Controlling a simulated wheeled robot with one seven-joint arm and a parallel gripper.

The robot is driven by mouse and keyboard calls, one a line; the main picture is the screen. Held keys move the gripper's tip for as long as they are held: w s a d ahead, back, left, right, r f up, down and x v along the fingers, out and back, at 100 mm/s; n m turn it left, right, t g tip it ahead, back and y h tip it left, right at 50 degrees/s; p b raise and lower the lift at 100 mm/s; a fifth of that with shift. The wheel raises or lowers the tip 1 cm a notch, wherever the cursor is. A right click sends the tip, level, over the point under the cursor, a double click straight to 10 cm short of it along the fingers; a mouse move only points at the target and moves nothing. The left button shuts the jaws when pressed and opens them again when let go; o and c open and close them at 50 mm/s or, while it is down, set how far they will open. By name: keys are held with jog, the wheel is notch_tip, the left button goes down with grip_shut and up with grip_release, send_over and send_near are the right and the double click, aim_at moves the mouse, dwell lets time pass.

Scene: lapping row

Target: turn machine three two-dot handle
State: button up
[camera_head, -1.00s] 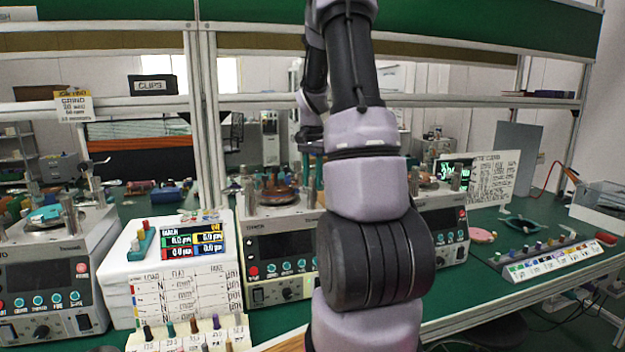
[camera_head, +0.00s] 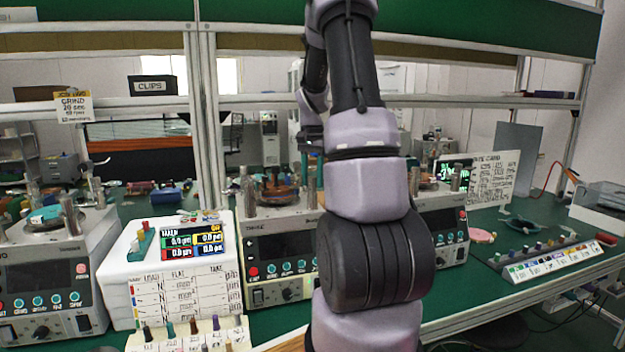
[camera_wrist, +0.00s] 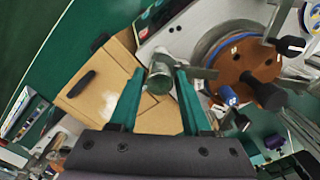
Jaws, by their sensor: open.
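In the wrist view my gripper (camera_wrist: 158,74) is open, its two teal fingers apart. A grey metal cylinder (camera_wrist: 159,80) shows between the fingertips; I cannot tell whether they touch it. To its right is a round brown plate (camera_wrist: 245,62) on a machine, with a blue peg (camera_wrist: 228,95) and a dark knob (camera_wrist: 268,95). I cannot make out dot marks on any handle. In the head view a middle machine (camera_head: 283,245) and a right machine (camera_head: 447,235) stand on the bench. My arm covers much of the space between them.
A left machine (camera_head: 50,275) and a white box with a coloured screen (camera_head: 195,243) stand further left. A rack of coloured pegs (camera_head: 545,258) lies at the right. A cardboard box (camera_wrist: 100,85) is left of the fingers in the wrist view. Metal posts rise around the plates.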

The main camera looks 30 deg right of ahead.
aim_at(312, 177)
notch_tip(312, 177, up, 11)
jog(key=shift+f, duration=0.15)
dwell(0.6)
